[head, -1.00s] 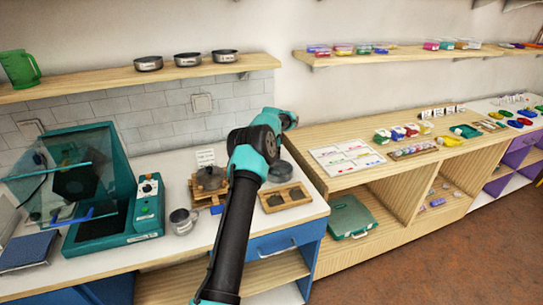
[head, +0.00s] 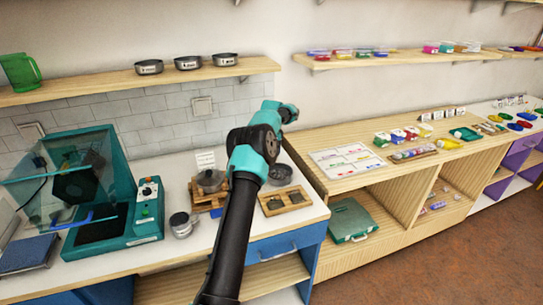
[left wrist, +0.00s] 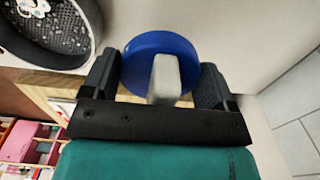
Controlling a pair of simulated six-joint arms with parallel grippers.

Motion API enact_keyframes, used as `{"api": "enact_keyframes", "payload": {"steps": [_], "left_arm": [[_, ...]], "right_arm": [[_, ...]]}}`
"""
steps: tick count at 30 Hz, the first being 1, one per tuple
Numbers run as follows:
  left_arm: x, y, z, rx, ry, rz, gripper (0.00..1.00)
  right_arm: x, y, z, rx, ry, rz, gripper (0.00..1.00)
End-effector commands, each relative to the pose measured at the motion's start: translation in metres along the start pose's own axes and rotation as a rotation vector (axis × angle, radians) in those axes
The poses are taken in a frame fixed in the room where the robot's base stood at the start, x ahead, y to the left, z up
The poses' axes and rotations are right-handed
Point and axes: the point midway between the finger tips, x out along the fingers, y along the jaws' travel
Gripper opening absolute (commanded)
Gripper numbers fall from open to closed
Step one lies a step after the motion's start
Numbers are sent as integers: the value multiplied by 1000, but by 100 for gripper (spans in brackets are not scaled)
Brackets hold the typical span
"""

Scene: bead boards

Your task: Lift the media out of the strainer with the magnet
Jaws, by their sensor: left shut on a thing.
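The magnet is a blue disc (left wrist: 155,50) with a pale grey handle (left wrist: 165,78). In the left wrist view my left gripper (left wrist: 162,82) is shut on that handle between its two black fingers. In the head view a grey round vessel (head: 281,174), likely the strainer, stands right of my arm. My arm hides the left gripper there. My right gripper is not in view.
A wooden tray (head: 264,208) with dark inserts lies in front of the vessel. A pot on a wooden stand (head: 203,199), a metal cup (head: 182,225) and a teal hooded machine (head: 148,228) stand to the left. The wooden bench (head: 312,140) continues to the right.

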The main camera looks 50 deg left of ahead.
Motion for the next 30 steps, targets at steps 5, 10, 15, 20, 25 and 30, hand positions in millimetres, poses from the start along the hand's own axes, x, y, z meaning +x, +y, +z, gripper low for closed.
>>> {"api": "enact_keyframes", "payload": {"steps": [5,10,15,20,25,30], "left_arm": [[-34,0,-1,1,3,-3,50],[-52,0,0,0,1,-1,50],[-56,0,0,0,0,-1,50],[-56,0,0,0,0,-1,50],[-55,0,0,0,0,-1,50],[-56,1,0,0,0,-1,50]], "right_arm": [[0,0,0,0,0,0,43],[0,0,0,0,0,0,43],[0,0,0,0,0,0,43],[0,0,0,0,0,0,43],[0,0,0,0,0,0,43],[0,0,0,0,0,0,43]]}}
